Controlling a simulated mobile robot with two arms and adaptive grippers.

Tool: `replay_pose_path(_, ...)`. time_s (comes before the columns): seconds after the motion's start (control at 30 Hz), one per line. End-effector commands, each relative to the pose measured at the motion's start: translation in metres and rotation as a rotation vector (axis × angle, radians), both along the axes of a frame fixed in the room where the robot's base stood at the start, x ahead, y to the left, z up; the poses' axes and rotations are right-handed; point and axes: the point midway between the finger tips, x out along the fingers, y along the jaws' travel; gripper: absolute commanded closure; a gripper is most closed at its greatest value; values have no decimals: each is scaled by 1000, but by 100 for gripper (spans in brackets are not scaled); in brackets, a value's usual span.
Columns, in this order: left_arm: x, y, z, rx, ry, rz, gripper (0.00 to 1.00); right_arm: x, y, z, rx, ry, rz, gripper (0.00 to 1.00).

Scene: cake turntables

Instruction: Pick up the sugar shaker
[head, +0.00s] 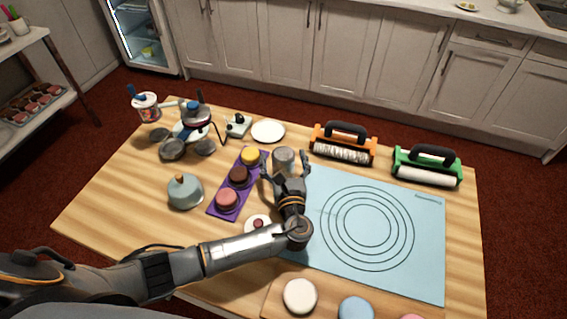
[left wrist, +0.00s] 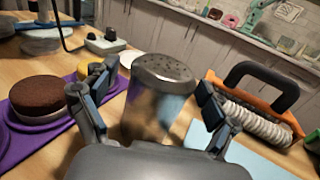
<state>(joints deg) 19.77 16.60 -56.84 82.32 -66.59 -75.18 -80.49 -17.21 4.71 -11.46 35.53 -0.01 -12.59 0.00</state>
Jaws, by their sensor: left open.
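The sugar shaker (head: 283,158) is a grey metal cylinder standing upright on the wooden table, just behind the blue mat. In the left wrist view the shaker (left wrist: 160,95) has a domed lid with small holes and shiny, see-through-looking sides. My left gripper (head: 285,168) is open, with its fingers reaching toward the shaker from the near side. In the left wrist view the open fingertips of my left gripper (left wrist: 152,95) are on either side of the shaker, with gaps visible. The shaker's lower part is hidden by my gripper. My right gripper is not in view.
A purple mat (head: 221,211) with several small cakes lies left of the shaker. An orange roller tool (head: 342,144) and a green one (head: 426,167) stand at right. A white plate (head: 268,131) lies behind. The blue mat (head: 423,268) is largely bare.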

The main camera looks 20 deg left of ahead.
Motion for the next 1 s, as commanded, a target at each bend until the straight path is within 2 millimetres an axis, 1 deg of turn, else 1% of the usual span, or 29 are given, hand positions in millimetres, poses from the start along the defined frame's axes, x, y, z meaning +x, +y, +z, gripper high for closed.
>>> replay_pose_path(0.2, 1, 0, 0, 0, 0, 0, 13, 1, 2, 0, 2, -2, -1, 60)
replay_pose_path(0.27, 1, 0, 0, 0, 0, 0, 23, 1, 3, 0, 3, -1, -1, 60)
replay_pose_path(0.3, 1, 0, 0, 0, 0, 0, 31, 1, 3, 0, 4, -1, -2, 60)
replay_pose_path(0.47, 1, 0, 0, 0, 1, 0, 64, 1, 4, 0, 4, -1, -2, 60)
replay_pose_path(0.5, 1, 0, 0, 0, 1, 0, 72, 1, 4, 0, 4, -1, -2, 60)
replay_pose_path(0.57, 1, 0, 0, 0, 1, 0, 83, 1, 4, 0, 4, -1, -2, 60)
replay_pose_path(0.87, 1, 0, 3, 0, -1, 0, 83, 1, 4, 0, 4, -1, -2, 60)
replay_pose_path(1.0, 1, 0, 13, -3, -3, 1, 83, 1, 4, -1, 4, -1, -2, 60)
